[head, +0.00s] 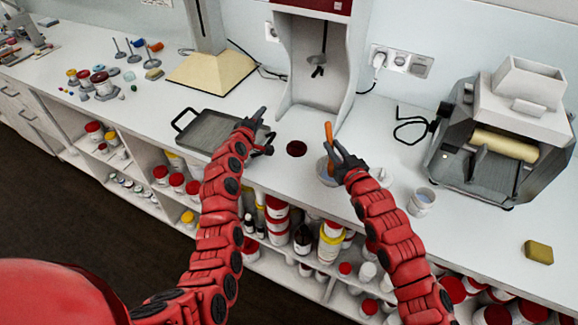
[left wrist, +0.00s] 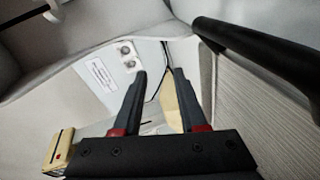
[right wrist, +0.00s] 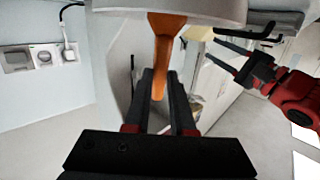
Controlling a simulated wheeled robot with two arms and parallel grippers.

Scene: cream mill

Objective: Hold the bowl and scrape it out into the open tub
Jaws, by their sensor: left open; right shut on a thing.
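A pale grey bowl (head: 323,172) stands on the counter at the centre of the head view, partly hidden behind my right gripper. My right gripper (head: 343,160) is shut on an orange scraper (head: 329,133). In the right wrist view the scraper (right wrist: 163,50) runs between the fingers towards a pale round body at the top edge, apparently the bowl. My left gripper (head: 266,128) is open and empty, beside the tray and left of the bowl; its fingers also show apart in the left wrist view (left wrist: 156,98). A small white open tub (head: 421,203) stands right of the bowl.
A dark tray (head: 208,133) lies left of the bowl. A mixer stand (head: 340,80) rises behind, with a dark red disc (head: 296,148) before it. A roller mill (head: 500,140) and yellow sponge (head: 538,251) are at right. The counter around the tub is clear.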

